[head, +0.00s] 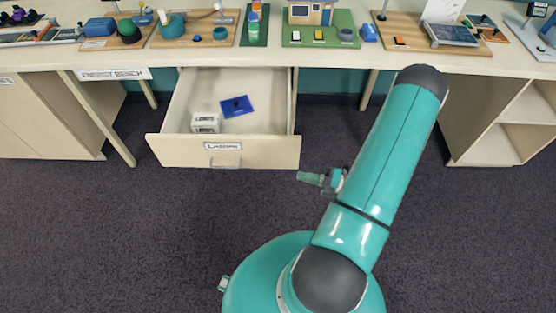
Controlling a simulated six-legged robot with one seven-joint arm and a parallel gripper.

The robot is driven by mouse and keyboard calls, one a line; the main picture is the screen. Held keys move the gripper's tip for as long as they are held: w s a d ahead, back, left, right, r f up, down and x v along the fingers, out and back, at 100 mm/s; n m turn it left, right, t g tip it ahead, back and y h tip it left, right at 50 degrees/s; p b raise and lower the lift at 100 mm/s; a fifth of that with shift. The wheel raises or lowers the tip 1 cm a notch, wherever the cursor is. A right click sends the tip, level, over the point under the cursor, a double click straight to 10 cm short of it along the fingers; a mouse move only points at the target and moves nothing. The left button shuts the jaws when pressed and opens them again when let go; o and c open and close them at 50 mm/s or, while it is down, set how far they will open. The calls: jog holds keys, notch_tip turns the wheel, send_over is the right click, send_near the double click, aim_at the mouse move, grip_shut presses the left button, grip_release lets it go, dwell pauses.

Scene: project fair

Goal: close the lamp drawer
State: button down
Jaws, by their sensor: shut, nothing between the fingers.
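The lamp drawer (180,151) is pulled well out from under the long bench, left of centre in the head view. Its front carries a label and a small grey handle (226,162). Inside lie a blue flat piece (238,106) and a small white box (205,123). My gripper (303,177) is shut and empty. It appears just to the right of and below the drawer front's right corner, apart from the handle. How far it is from the drawer front is hard to tell.
The bench top (270,66) holds several model displays along its length. A cabinet (45,120) stands at the left and an open shelf unit (500,130) at the right. The dark carpet (110,230) in front of the drawer is clear.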

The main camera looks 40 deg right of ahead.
aim_at(276, 159)
jog(key=shift+w+a, duration=0.65)
jog(key=shift+w, duration=1.15)
jog(key=shift+w+a, duration=0.7)
jog(key=shift+w, duration=1.1)
jog(key=shift+w+a, duration=0.65)
jog(key=shift+w, duration=1.15)
